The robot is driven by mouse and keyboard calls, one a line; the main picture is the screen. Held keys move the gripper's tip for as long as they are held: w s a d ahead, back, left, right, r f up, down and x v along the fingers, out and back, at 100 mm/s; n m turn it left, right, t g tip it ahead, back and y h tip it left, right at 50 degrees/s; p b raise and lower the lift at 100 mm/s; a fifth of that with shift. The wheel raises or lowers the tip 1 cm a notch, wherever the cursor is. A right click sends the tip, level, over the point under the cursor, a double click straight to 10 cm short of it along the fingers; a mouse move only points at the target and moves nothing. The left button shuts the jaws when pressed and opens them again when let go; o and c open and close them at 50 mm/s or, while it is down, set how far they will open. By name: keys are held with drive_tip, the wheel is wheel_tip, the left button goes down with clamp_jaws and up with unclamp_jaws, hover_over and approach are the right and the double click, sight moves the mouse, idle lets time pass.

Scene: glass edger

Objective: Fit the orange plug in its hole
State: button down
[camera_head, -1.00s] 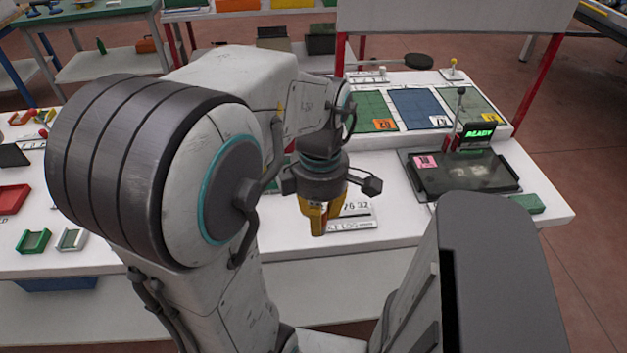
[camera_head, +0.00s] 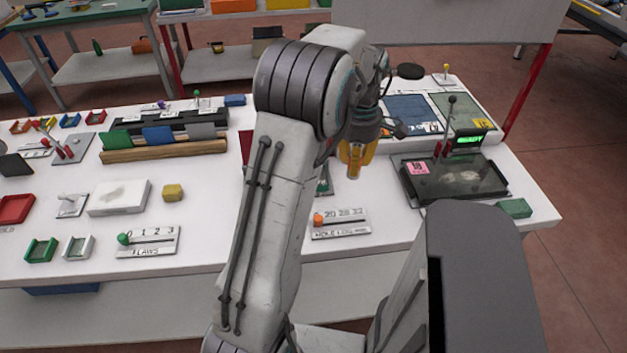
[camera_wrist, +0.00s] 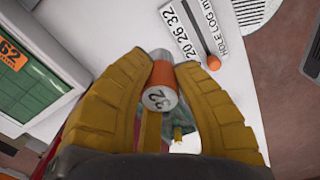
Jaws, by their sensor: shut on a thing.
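My gripper (camera_head: 354,174) is above the white table, its yellow fingers pointing down. In the wrist view my gripper (camera_wrist: 165,85) is shut on the orange plug (camera_wrist: 163,76), which has an orange band, a pale end and a pale band marked 32. The plug is not distinguishable in the head view. I cannot make out its hole. A greenish piece (camera_wrist: 182,140) lies below the plug, partly hidden by the fingers.
The hole log slider board (camera_head: 340,223) with an orange knob lies at the table's front; it is close by in the wrist view (camera_wrist: 192,35). A dark machine (camera_head: 455,178) with a green READY screen stands right.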

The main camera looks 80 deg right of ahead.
drive_tip(key=shift+s+d+r, duration=0.1)
drive_tip(key=shift+d+r, duration=0.55)
drive_tip(key=shift+d, duration=0.05)
drive_tip(key=shift+n, duration=0.3)
drive_tip(key=w+d+f, duration=0.1)
drive_tip(key=w+f, duration=0.1)
drive_tip(key=w, duration=0.1)
drive_tip(key=w+d+f+p, duration=0.1)
drive_tip(key=w+f, duration=0.1)
drive_tip(key=w, duration=0.2)
drive_tip(key=w+d+f+p, duration=0.1)
drive_tip(key=w+d+f, duration=0.1)
drive_tip(key=w, duration=0.1)
drive_tip(key=shift+w+d+f, duration=0.1)
drive_tip(key=shift+w+f, duration=0.25)
drive_tip(key=shift+f, duration=0.05)
drive_tip(key=shift+f+p, duration=0.3)
drive_tip(key=shift+f, duration=1.75)
drive_tip(key=shift+f, duration=0.15)
drive_tip(key=c, duration=1.1)
unclamp_jaws()
wheel_tip(320, 180, up, 12)
drive_tip(key=shift+r, duration=0.2)
